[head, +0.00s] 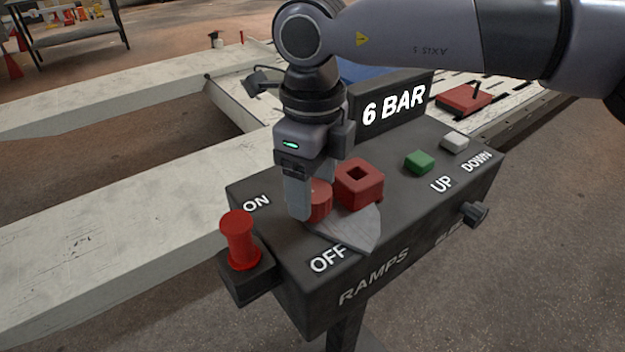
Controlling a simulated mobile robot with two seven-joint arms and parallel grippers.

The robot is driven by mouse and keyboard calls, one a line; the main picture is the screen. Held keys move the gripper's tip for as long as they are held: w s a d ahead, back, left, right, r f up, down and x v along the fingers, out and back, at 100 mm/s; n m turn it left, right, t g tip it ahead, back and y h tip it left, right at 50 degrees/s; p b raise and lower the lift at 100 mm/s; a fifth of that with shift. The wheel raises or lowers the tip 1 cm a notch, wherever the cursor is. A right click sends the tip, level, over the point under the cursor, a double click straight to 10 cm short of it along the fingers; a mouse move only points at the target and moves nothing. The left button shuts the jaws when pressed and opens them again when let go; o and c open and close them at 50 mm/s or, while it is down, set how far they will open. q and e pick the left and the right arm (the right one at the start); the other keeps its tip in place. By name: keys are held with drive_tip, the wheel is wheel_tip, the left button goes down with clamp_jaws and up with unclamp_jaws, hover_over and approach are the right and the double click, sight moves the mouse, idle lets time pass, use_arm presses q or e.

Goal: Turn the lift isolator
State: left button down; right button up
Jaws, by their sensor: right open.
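The lift isolator is a red round knob (319,202) on top of a dark control box (290,262), between the white words ON and OFF. A grey metal plate (352,228) lies by it, its tip towards OFF. My right gripper (312,208) points down at the knob, one finger on its near left side and the other mostly hidden behind it. The jaws are open around the knob; I cannot tell whether they touch it. The gripper hides part of the knob. My left gripper is not in view.
A red block with a square hole (358,184) stands close right of the knob. Green (419,162) and white (454,141) buttons sit by UP and DOWN. A red mushroom-shaped post (239,241) stands at the box's left end. A 6 BAR sign (393,104) rises behind.

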drive_tip(key=shift+f, duration=0.25)
clamp_jaws()
